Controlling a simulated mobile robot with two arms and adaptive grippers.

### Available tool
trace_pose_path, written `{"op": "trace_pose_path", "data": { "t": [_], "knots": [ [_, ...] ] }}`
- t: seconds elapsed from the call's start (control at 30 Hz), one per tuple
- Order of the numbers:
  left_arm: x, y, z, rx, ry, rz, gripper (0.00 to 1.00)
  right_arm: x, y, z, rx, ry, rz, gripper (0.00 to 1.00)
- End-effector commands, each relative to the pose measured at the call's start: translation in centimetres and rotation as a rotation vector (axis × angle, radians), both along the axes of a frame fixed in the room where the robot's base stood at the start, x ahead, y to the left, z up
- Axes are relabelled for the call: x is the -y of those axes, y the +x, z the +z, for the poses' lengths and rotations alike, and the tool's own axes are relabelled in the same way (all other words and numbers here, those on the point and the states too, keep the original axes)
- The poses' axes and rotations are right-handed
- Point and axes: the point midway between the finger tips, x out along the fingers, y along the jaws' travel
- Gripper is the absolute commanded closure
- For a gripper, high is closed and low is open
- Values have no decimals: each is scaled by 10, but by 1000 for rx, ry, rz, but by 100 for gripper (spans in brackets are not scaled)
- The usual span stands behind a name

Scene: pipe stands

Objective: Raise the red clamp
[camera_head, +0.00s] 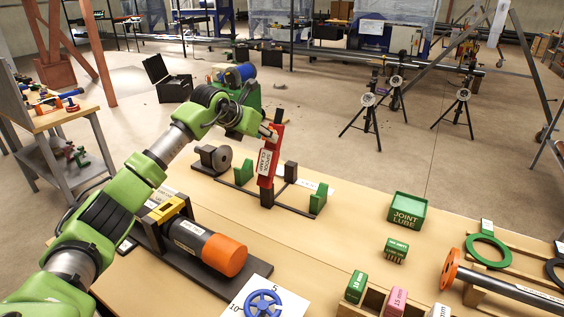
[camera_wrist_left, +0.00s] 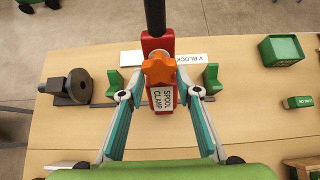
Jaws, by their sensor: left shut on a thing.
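The red clamp (camera_head: 267,170), with a white label reading SPOOL CLAMP, sits on an upright black post (camera_head: 279,116) on the table. My left gripper (camera_head: 262,133) reaches it from the left and is shut on it. In the left wrist view the red clamp (camera_wrist_left: 158,46) shows an orange knob (camera_wrist_left: 158,68) and its label between the two fingers of my left gripper (camera_wrist_left: 161,92). The post runs up past the clamp's top. The exact finger contact is partly hidden in the head view. My right gripper is not in view.
Green V blocks (camera_head: 318,199) stand on both sides of the post, with a grey round part (camera_head: 215,157) at left. An orange-ended cylinder (camera_head: 224,254) lies in front. A green joint lube box (camera_head: 407,210) is at right. Bare table lies between.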

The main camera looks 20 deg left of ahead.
Motion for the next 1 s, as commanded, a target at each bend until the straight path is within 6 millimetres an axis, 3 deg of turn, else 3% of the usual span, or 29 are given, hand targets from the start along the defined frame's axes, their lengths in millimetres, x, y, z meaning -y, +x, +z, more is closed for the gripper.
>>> {"op": "trace_pose_path", "data": {
  "t": [0.03,0.07,0.37,0.8,1.0],
  "knots": [
    [0,0,0,-1,0,0,88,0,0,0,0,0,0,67],
    [0,0,0,-1,0,0,67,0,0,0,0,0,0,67],
    [-1,-2,2,0,0,0,67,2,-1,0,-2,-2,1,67],
    [-6,-39,33,1,0,1,67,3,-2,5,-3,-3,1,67],
    [-6,-46,39,0,0,0,67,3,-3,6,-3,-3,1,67]
  ]
}}
